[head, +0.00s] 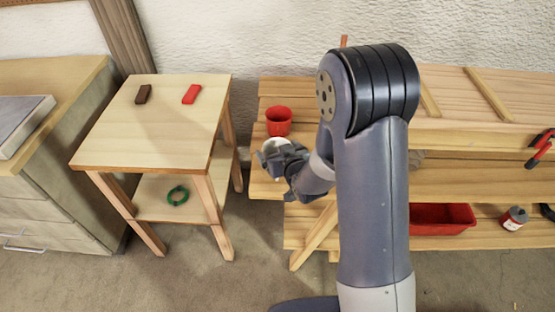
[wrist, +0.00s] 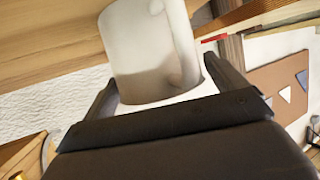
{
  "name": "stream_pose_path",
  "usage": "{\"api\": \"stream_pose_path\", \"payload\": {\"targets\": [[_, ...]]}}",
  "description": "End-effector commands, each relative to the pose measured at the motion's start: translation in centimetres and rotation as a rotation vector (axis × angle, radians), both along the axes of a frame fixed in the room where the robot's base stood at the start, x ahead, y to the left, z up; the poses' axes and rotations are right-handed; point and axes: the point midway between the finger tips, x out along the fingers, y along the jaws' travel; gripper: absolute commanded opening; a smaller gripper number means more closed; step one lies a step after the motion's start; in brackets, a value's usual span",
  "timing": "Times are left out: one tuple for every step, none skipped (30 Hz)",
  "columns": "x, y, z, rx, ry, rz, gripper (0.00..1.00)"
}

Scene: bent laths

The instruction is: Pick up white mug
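The white mug (head: 272,145) shows in the head view at the left end of the wooden bench, partly hidden by my gripper (head: 273,157). In the wrist view the white mug (wrist: 148,50) fills the top middle, between the two dark fingers of my gripper (wrist: 160,75). The fingers lie against both sides of the mug, and my gripper looks shut on it. Its handle shows near the right finger. I cannot tell whether the mug touches the bench.
A red pot (head: 278,121) stands just behind the mug on the slatted bench (head: 440,180). A small wooden table (head: 150,125) at left holds a brown block (head: 143,94) and a red block (head: 191,94), with a green ring (head: 178,195) on its shelf. A red bin (head: 442,219) sits low at right.

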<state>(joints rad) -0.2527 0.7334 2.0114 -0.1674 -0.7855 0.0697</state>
Motion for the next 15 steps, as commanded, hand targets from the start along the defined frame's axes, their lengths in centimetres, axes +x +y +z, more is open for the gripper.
{"api": "stream_pose_path", "payload": {"targets": [[-0.01, 0.00, 0.00, 0.000, 0.000, 0.000, 0.87], [-0.01, 0.00, 0.00, 0.000, 0.000, 0.000, 0.84], [-0.02, -0.01, 0.01, 0.000, 0.000, 0.000, 0.81], [-0.01, -0.01, 0.02, 0.000, 0.000, 0.000, 0.79], [-0.01, -0.02, 0.01, 0.000, 0.000, 0.000, 0.76], [-0.01, -0.02, 0.01, 0.000, 0.000, 0.000, 0.73], [-0.01, -0.02, 0.01, 0.000, 0.000, 0.000, 0.71], [-0.01, -0.02, 0.01, 0.000, 0.000, 0.000, 0.68], [-0.01, -0.01, 0.02, 0.000, 0.000, 0.000, 0.65], [-0.02, -0.01, 0.01, 0.000, 0.000, 0.000, 0.62], [-0.02, -0.01, 0.01, 0.000, 0.000, 0.000, 0.60], [-0.02, -0.01, 0.01, 0.000, 0.000, 0.000, 0.57], [-0.03, -0.01, 0.01, 0.000, 0.000, 0.000, 0.55], [0.00, -0.01, 0.04, 0.000, -0.001, 0.000, 0.55], [0.00, -0.01, 0.04, 0.000, -0.001, 0.000, 0.55]]}}
